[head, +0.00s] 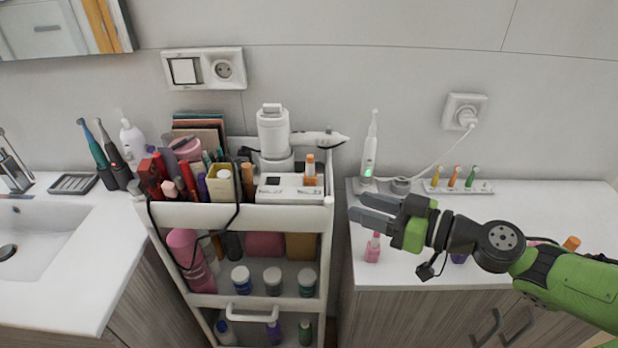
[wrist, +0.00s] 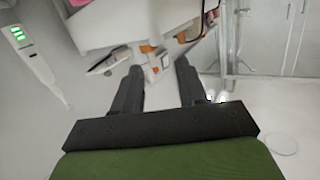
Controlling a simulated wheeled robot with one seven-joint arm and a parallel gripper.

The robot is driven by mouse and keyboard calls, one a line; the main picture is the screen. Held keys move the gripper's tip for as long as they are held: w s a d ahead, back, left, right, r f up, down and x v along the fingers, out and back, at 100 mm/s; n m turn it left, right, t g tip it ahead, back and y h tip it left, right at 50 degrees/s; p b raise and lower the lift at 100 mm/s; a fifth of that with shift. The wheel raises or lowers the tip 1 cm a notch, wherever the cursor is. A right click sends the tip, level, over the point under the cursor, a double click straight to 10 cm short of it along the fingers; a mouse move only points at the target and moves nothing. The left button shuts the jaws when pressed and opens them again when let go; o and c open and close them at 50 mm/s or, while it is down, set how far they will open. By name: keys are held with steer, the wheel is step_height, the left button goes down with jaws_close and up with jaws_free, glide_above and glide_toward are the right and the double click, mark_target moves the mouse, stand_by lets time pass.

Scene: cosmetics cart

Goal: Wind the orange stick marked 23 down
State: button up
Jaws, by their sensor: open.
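A small orange stick (head: 310,168) with a pale middle band stands upright at the right end of the cart's top, by a white box. Its number is too small to read in the head view. My gripper (head: 364,207) is open and empty, its fingers pointing left, to the right of the cart and lower in the picture than the stick. In the wrist view, my gripper (wrist: 161,72) has its two fingers apart, and a small orange and white object (wrist: 149,49) shows beyond them. I cannot tell for sure that it is the stick.
The white cart (head: 232,216) is crowded with cosmetics, with a white device (head: 273,133) behind the stick. A pink bottle (head: 373,248) stands on the right counter below my gripper. An electric toothbrush (head: 370,150) and a rack of brush heads (head: 484,187) stand behind it.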

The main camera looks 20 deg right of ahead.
mark_target(310, 161)
steer(key=shift+t, duration=0.9)
steer(key=b+x, duration=0.1)
steer(key=x, duration=0.3)
steer(key=r+b+x, duration=0.1)
steer(key=x, duration=0.4)
steer(key=w+d+r+b+x, duration=0.1)
steer(key=x, duration=0.4)
steer(key=shift+w+r, duration=0.15)
steer(key=shift+r, duration=0.1)
steer(key=shift+c, duration=0.4)
jaws_close()
